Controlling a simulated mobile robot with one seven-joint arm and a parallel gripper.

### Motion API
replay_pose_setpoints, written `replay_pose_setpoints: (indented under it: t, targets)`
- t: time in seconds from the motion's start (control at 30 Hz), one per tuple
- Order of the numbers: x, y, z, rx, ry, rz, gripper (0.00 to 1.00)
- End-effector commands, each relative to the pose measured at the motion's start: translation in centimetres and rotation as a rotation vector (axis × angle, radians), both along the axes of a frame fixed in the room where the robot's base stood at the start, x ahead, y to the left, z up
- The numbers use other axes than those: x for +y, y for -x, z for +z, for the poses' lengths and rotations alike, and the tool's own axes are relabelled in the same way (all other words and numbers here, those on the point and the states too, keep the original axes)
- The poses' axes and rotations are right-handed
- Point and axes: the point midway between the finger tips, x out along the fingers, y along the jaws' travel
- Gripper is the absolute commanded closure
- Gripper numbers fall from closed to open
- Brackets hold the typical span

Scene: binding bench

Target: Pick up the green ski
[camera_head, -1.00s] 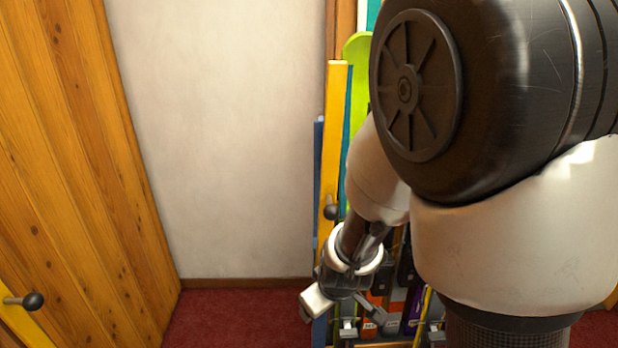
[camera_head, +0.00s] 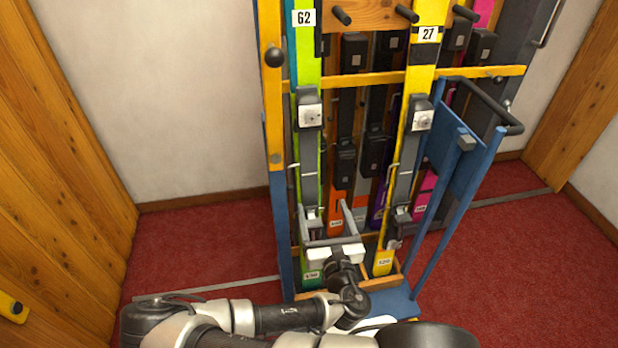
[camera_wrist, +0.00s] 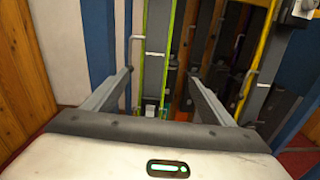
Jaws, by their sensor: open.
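The green ski (camera_head: 308,78), tagged 62 near its top, stands upright at the left of the rack in the head view. A dark binding with a silver plate sits on its front. In the wrist view the ski (camera_wrist: 169,45) is upright ahead, between the two fingers in the picture, with a grey strip over its middle. My gripper (camera_head: 324,207) is open and empty, low in front of the rack. Its left finger overlaps the ski's lower part in the head view. Whether the fingers are beside the ski or short of it, I cannot tell. The fingertips also show in the wrist view (camera_wrist: 160,76).
A yellow ski (camera_head: 427,62) tagged 27 stands to the right, with several other skis behind. A yellow crossbar (camera_head: 375,78) and blue posts frame the rack. A blue handled frame (camera_head: 455,150) stands at the right. Red carpet (camera_head: 200,245) is open on both sides.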

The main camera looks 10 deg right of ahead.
Motion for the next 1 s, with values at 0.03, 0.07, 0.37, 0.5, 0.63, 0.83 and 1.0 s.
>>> replay_pose_setpoints:
  t: [0.03,0.07,0.37,0.5,0.63,0.83,1.0]
  targets:
    - [0.2,-0.2,0.0,-0.008,0.025,0.019,0.23]
    - [0.3,-0.4,0.0,-0.011,0.032,0.025,0.23]
    - [0.4,-6.3,0.1,-0.015,0.034,0.029,0.23]
    - [0.4,-9.2,0.0,-0.014,0.033,0.028,0.23]
    - [0.4,-11.2,0.0,-0.012,0.034,0.027,0.23]
    - [0.5,-12.4,0.1,-0.011,0.035,0.028,0.23]
    - [0.9,-14.7,0.3,-0.013,0.031,0.028,0.23]
